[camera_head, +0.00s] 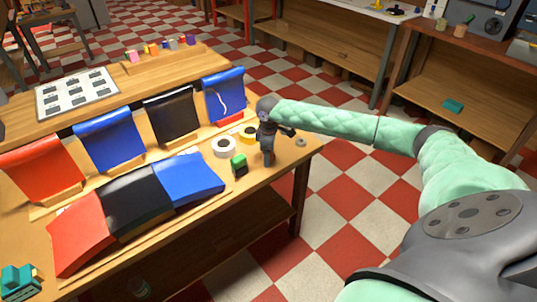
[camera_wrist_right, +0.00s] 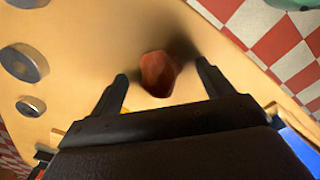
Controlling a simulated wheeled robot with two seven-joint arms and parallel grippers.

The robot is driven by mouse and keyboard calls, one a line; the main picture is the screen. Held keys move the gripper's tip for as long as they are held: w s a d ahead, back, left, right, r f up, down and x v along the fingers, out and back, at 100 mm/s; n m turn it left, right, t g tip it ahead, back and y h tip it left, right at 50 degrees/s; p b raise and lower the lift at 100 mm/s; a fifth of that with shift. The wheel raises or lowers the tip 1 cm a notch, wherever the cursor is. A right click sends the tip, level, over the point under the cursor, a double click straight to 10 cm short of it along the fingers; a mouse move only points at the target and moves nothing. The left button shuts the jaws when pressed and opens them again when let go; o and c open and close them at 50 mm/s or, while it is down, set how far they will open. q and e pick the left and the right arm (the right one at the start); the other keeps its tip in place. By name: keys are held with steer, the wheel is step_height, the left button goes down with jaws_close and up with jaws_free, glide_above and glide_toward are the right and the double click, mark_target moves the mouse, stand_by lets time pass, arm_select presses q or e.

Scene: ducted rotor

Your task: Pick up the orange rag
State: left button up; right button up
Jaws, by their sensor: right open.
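The orange rag (camera_wrist_right: 158,75) shows in the right wrist view as a small crumpled reddish-orange lump on the wooden table. It lies between and a little beyond the two fingertips of my right gripper (camera_wrist_right: 163,73), which is open. I cannot tell how far the fingers are above the table. In the head view my right gripper (camera_head: 268,154) points down over the table's right end, and the rag cannot be made out there. My left gripper is in neither view.
On the wooden table (camera_head: 225,196), a white roll (camera_head: 224,148), a yellow roll (camera_head: 248,134) and a green block (camera_head: 239,164) stand left of my right gripper. Checkered floor lies beyond the right edge.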

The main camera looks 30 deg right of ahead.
steer(key=c, duration=1.1)
steer(key=shift+c, duration=0.2)
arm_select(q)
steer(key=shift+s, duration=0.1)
arm_select(e)
steer(key=shift+r, duration=0.1)
